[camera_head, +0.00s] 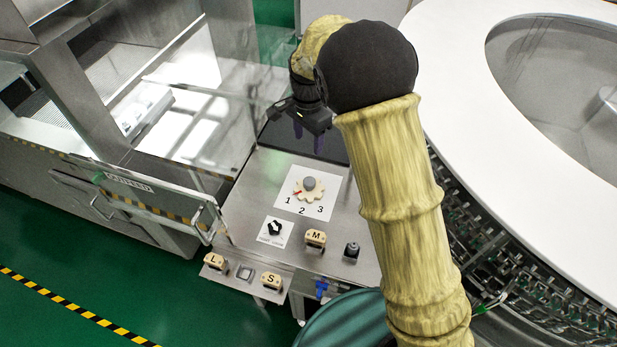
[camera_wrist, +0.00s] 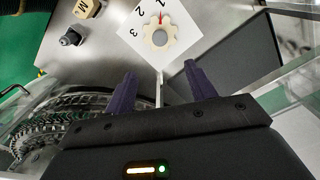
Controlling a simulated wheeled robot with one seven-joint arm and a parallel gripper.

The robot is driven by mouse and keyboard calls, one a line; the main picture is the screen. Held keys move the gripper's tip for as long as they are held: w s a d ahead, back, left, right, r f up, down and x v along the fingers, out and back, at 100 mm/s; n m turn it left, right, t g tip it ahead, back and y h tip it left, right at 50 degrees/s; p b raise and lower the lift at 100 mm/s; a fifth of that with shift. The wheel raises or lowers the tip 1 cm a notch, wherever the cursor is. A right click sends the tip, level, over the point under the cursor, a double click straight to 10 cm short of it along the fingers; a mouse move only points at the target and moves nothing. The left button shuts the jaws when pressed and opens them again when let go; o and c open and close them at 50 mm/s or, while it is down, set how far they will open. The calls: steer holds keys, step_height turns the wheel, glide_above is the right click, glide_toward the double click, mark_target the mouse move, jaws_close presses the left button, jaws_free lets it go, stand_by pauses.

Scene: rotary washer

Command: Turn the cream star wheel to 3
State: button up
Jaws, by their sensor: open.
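The cream star wheel (camera_head: 313,194) sits on a white card (camera_head: 333,182) marked 1, 2 and 3, with a grey hub at its centre. Its red pointer (camera_head: 297,192) points left, nearest the 1. In the wrist view the star wheel (camera_wrist: 149,46) is ahead of the fingers, with the red pointer (camera_wrist: 160,17) toward the top and the 2 and 3 to its left. My gripper (camera_head: 308,138) is behind and above the wheel in the head view, pointing down. In the wrist view my gripper (camera_wrist: 160,76) is open, with nothing between its fingers, apart from the wheel.
L (camera_head: 215,262) and S (camera_head: 271,281) blocks sit on the lower ledge. A clear guard stands left; the round white machine (camera_head: 456,75) is right.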

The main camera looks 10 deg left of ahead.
mark_target(309, 181)
step_height(309, 181, down, 17)
steer(key=p, duration=0.4)
steer(key=shift+f, duration=0.15)
steer(key=c, duration=1)
